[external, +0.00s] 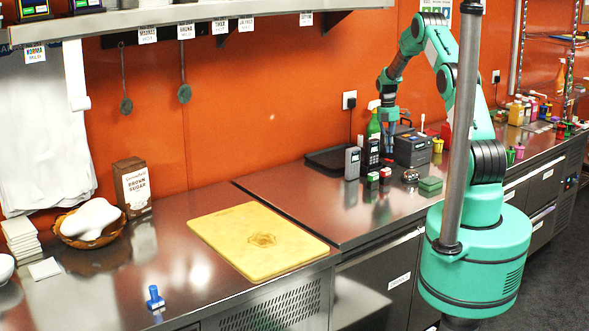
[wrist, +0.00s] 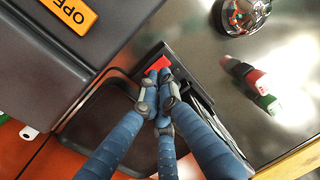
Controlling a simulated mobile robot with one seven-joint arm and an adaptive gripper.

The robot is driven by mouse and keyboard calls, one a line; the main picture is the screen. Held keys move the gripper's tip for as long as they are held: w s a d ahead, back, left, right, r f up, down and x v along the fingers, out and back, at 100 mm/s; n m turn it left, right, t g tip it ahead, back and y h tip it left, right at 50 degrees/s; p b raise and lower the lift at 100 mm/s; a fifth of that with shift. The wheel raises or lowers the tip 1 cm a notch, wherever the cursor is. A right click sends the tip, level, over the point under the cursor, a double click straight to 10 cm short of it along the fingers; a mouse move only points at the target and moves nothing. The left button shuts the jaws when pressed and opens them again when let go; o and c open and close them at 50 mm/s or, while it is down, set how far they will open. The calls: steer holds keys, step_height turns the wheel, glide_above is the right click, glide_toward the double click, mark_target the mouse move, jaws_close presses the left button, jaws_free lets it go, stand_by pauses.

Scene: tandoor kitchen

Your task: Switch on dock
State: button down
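A dark narrow device, seemingly the dock (wrist: 184,84), stands on the steel counter in the wrist view, with a small red switch (wrist: 158,64) at its end. Which way the switch is set I cannot tell. My gripper (wrist: 157,106) has its blue fingers drawn together, with the tips just below the red switch in the picture. I cannot tell if they touch the device. In the external view my gripper (external: 389,150) reaches down behind the dark handset (external: 372,154), beside the grey box; the red switch does not show clearly there.
The dark grey box (external: 411,148) with an orange sign (wrist: 68,12) stands close beside my fingers. A black tray (external: 328,158) lies behind. Small red and green blocks (wrist: 252,84) and a shiny round object (wrist: 245,12) sit nearby. A yellow board (external: 230,225) lies left.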

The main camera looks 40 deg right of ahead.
steer(key=shift+s+f, duration=0.15)
steer(key=shift+f, duration=1.3)
steer(key=shift+s+f, duration=0.1)
